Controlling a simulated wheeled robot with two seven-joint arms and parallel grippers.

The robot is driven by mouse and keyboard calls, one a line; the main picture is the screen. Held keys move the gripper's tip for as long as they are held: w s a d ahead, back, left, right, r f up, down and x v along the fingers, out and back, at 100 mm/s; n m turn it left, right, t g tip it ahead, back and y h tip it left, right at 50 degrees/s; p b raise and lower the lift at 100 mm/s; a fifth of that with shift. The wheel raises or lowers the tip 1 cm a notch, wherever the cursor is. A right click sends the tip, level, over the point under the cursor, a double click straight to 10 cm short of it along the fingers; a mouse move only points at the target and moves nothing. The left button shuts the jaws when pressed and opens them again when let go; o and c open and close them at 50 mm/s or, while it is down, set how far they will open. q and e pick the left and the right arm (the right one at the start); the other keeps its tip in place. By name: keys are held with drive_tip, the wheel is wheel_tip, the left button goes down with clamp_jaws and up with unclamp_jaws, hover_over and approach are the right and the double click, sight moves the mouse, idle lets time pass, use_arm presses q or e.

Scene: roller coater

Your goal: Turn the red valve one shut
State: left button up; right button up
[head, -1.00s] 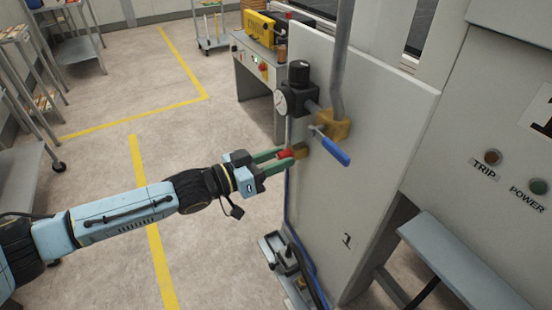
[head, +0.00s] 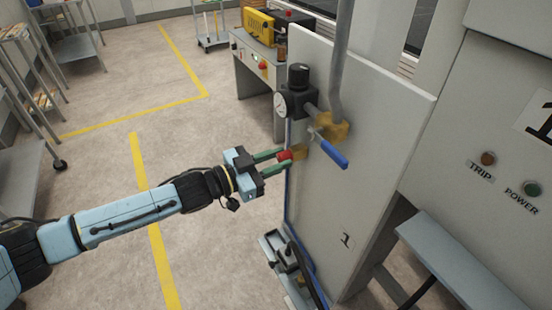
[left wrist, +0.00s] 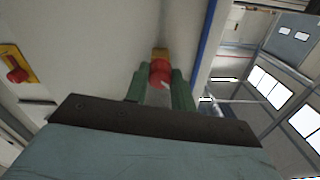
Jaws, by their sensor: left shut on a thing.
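The red valve (head: 284,155) is a small red knob on a brass body (head: 300,151), low on the pipework at the left edge of a pale upright panel. My left gripper (head: 277,162) has its green fingers on either side of the red knob and is shut on it. In the left wrist view the red knob (left wrist: 160,73) sits between the green fingertips, with the brass part behind it. My right gripper is not in view.
A blue lever handle (head: 334,154) sticks out just right of the red valve. A pressure gauge with a black knob (head: 297,94) is above it. The pale panel (head: 390,130) is close behind. Open floor lies to the left.

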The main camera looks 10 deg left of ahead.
use_arm(q)
drive_tip(key=o, duration=1)
drive_tip(key=shift+a, duration=0.1)
drive_tip(key=v, duration=1.3)
drive_tip(key=shift+s+a, duration=0.1)
drive_tip(key=shift+s, duration=0.05)
